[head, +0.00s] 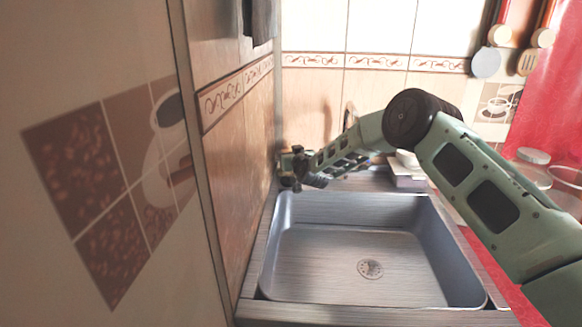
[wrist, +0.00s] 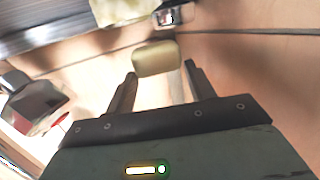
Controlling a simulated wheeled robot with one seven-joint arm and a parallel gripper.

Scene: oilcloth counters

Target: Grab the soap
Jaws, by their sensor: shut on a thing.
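The soap (wrist: 157,57) is a pale yellow-tan rounded bar in the wrist view, between the tips of my two fingers. My gripper (wrist: 160,72) is shut on it. In the head view my gripper (head: 291,167) is at the back left corner of the sink, close to the left wall. The soap cannot be made out clearly there, being small and mixed in with the gripper.
A metal sink (head: 340,250) with a drain is empty below my arm. The tiled left wall (head: 235,130) stands close to the gripper. Glass jars (head: 533,156) stand at the right.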

